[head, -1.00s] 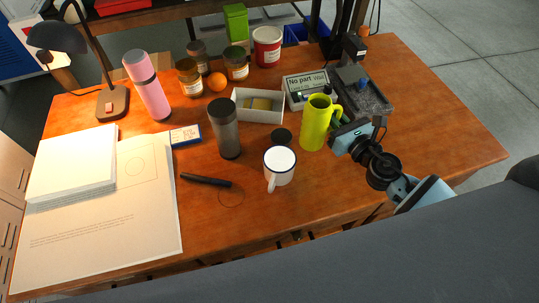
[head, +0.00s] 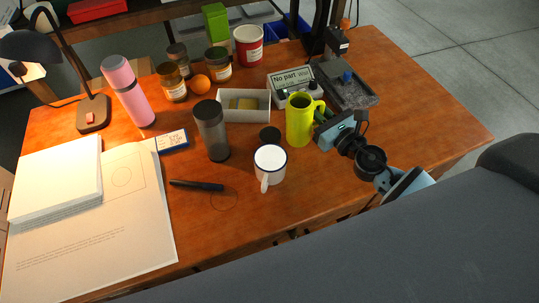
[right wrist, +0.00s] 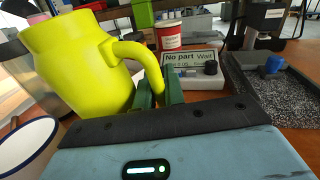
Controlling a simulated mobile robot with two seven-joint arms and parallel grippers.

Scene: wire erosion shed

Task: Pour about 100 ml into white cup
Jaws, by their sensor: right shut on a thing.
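The yellow-green jug (head: 299,122) stands upright in the head view, right of and behind the white cup. My right gripper (head: 325,122) is shut on the jug's handle, which shows in the right wrist view (right wrist: 140,52) between its green fingers. Whether the jug's base touches the table is unclear. The white cup (head: 270,166) has a dark blue rim, stands upright on the table and has its handle toward the front. Its rim also shows at the left of the right wrist view (right wrist: 28,146). The jug's contents are hidden. My left gripper is out of view.
A white box (head: 257,114) and a display (head: 293,84) are behind. Bare table lies front right of the cup.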

